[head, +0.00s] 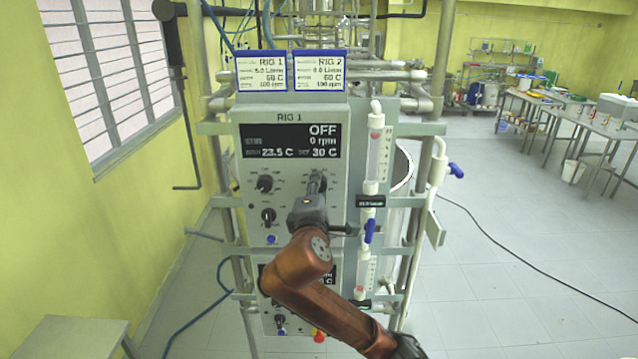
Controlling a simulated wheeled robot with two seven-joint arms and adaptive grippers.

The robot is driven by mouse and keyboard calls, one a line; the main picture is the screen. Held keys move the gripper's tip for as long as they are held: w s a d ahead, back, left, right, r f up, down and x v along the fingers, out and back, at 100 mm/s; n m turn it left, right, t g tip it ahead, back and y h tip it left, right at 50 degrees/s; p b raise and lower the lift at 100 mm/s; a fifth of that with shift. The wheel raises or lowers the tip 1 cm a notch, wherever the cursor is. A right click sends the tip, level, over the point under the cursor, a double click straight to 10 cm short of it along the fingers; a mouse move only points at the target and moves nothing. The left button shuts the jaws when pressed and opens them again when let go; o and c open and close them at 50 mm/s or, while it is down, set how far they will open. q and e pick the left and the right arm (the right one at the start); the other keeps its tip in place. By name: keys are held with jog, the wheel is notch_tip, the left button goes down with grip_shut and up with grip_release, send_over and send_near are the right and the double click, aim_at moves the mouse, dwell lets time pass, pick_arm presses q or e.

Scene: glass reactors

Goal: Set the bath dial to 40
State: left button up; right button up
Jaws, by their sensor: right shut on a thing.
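The RIG 1 control panel (244,190) faces me on the metal frame. Its display (291,141) reads OFF, 0 rpm, a 23.5 C reading and a set value of 30 C. My right gripper (317,183) is shut on the upper right dial of this panel, which lies mostly hidden behind the fingers. The small dial labels are too small to read, so the picture alone does not confirm it as the bath dial. Another black dial (265,183) sits to its left, and a lower black dial (268,215) sits below that one. My left gripper is out of view.
A flow tube (377,150) and a blue valve handle (369,231) stand close to the right of the panel. A second panel below is partly covered by my right arm. RIG 1 and RIG 2 cards (262,72) hang above. Open floor lies to the right.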

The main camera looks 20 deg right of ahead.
jog(key=m+y+p, duration=0.1)
jog(key=m+p, duration=0.4)
jog(key=m, duration=0.5)
dwell(0.5)
jog(key=o, duration=1.2)
jog(key=shift+c, duration=0.2)
jog(key=shift+d, duration=0.1)
jog(key=v, duration=1.2)
